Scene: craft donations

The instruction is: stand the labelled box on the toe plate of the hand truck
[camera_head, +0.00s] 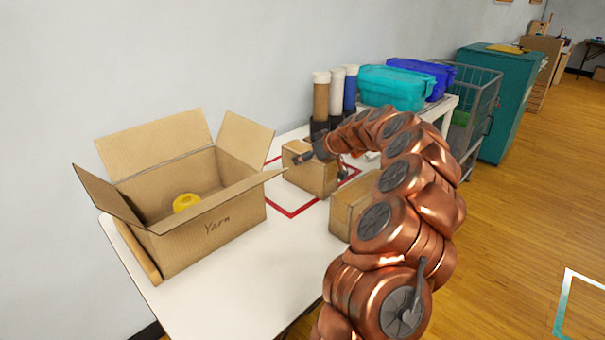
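A small closed cardboard box (304,178) stands on the white table inside a red tape outline. My gripper (322,165) is at its upper part, with dark fingers spread apart near its top. I cannot tell whether they touch or grip the box. A second closed cardboard box (341,216) stands nearer, partly hidden by my arm. No label shows on either closed box. A larger open carton (230,222) at the left has "Yarn" written on its front and a yellow ball (186,202) inside. No hand truck is in view.
The white table (230,297) is bare at its near end. Capped tubes (321,98), a teal bin (392,88) and a blue bin (437,72) stand at the back. A wire cage cart (480,110) and green cabinet (510,95) stand beyond. Wooden floor is open at right, with a tape outline (562,308).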

